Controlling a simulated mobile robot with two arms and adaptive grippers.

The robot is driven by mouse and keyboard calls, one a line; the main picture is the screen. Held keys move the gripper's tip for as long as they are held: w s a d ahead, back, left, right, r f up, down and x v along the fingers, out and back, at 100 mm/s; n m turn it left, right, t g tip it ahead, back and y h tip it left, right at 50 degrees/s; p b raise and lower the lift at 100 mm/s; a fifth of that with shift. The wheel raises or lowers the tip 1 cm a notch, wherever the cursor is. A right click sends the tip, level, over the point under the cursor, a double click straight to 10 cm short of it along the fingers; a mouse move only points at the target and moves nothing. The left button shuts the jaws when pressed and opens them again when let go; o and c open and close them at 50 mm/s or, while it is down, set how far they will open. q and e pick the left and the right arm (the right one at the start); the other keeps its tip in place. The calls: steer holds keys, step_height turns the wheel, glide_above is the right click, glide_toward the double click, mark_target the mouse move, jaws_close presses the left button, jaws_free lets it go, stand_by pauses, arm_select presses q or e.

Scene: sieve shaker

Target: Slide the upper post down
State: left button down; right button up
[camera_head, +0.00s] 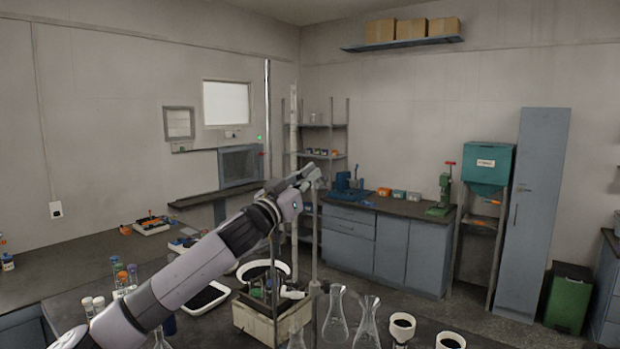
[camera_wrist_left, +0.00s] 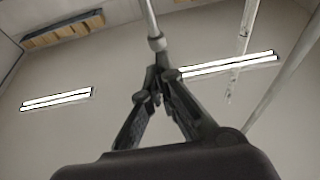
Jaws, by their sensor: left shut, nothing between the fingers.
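My left gripper (camera_head: 312,174) is raised over the bench at the centre of the head view, its fingers shut with nothing between them. A thin grey upright post (camera_head: 314,240) rises from the bench area to just below the fingertips. In the left wrist view, the two fingers meet at their tips (camera_wrist_left: 160,72). A grey rod with a collar (camera_wrist_left: 157,44) shows right at the tips there; I cannot tell whether they touch. The shaker's beige base (camera_head: 255,326) stands below, partly hidden by glassware and fittings. My right gripper is in neither view.
Glass flasks (camera_head: 335,318) and black-and-white cups (camera_head: 402,327) stand right of the base. A white-rimmed round pan (camera_head: 287,268) is behind it. Capped bottles (camera_head: 120,275) and a dark tray (camera_head: 207,297) lie left, near my arm. The air around the gripper looks free.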

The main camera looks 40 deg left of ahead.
arm_select(q)
steer(key=shift+f, duration=0.15)
step_height(320, 180, down, 13)
steer(key=b, duration=1)
step_height(320, 180, up, 4)
steer(key=r+p, duration=0.1)
steer(key=p, duration=0.4)
steer(key=b+v, duration=0.6)
steer(key=v, duration=0.4)
steer(key=shift+f+b, duration=0.35)
steer(key=shift+s+d, duration=0.1)
